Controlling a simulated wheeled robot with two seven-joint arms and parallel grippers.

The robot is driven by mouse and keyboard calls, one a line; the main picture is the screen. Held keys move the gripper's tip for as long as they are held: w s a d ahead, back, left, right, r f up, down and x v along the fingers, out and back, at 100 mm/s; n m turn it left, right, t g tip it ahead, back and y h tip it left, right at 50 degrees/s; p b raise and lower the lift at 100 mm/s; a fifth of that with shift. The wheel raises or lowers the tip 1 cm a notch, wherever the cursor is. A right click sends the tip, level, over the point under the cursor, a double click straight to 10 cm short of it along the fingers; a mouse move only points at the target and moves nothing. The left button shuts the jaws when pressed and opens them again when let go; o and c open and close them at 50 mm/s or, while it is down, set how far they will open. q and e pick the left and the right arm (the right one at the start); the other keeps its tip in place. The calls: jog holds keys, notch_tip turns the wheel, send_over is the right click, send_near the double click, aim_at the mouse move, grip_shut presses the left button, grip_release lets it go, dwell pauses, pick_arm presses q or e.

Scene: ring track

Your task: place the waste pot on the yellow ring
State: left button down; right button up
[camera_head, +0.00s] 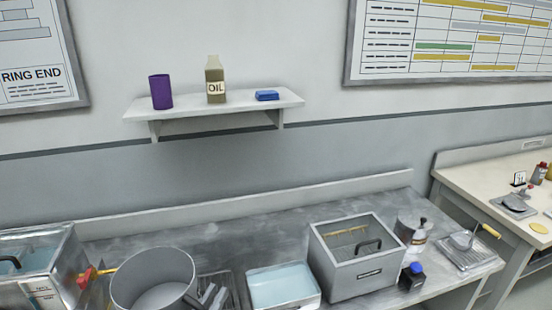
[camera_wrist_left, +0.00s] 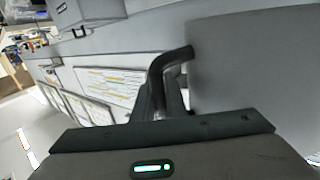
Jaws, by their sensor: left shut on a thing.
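The grey, open, round waste pot (camera_head: 153,262) is at the bottom left of the head view, in front of the steel bench. My left gripper (camera_head: 212,297) is at the pot's right side, shut on it. In the left wrist view the dark fingers of my left gripper (camera_wrist_left: 172,70) meet beside a large plain grey surface, which looks like the pot wall (camera_wrist_left: 250,60). The pot's lower part is cut off by the frame. A flat yellow round shape (camera_head: 540,229) lies on the pale counter at the far right; I cannot tell if it is a ring. My right gripper is not in view.
On the steel bench (camera_head: 250,225) stand a water tank (camera_head: 40,268), a shallow tray of pale blue liquid (camera_head: 283,287), a lidded grey box (camera_head: 350,275), a metal pot (camera_head: 413,228) and a dark bottle (camera_head: 412,276). A shelf (camera_head: 215,105) hangs above. The bench's back strip is clear.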

pick_arm(q)
jog(key=s+a+n+y, duration=0.1)
jog(key=a, duration=0.1)
jog(key=s+a+f+n+y, duration=0.1)
jog(key=a+y, duration=0.1)
jog(key=s+a+f+n+y, duration=0.1)
jog(key=a, duration=0.2)
jog(key=shift+s+f+t+y, duration=0.1)
jog(key=shift+s+t+y, duration=0.25)
jog(key=shift+t+y, duration=0.05)
jog(key=shift+s+a+f, duration=0.15)
jog(key=shift+s+a, duration=0.1)
jog(key=shift+a, duration=0.25)
jog(key=shift+d, duration=0.1)
dwell(1.3)
